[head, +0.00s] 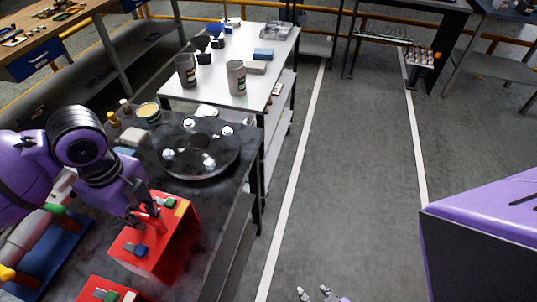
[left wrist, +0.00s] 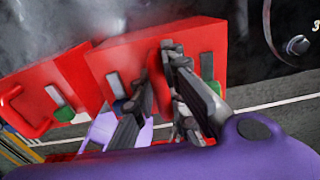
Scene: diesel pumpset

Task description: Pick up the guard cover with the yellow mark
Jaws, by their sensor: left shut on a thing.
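The red guard cover with the yellow mark (head: 182,207) is a box at the front of the dark bench in the head view. It has blue and green latch-like parts on top. It also shows in the left wrist view (left wrist: 120,55). My left gripper (head: 143,213) is over its top, with the fingers (left wrist: 155,78) closed around its red handle. I cannot tell whether the cover's underside touches the bench. A second red guard cover (head: 98,290) is nearer, cut by the frame edge. My right gripper (head: 314,293) shows only its fingertips, apart and empty, at the bottom edge.
A black round plate (head: 200,148) with shiny knobs lies on the dark bench (head: 228,190) behind the cover. A yellow-topped tin (head: 148,110) stands behind it. A white table (head: 215,98) holds two grey cups. Open floor (head: 350,190) lies to the right.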

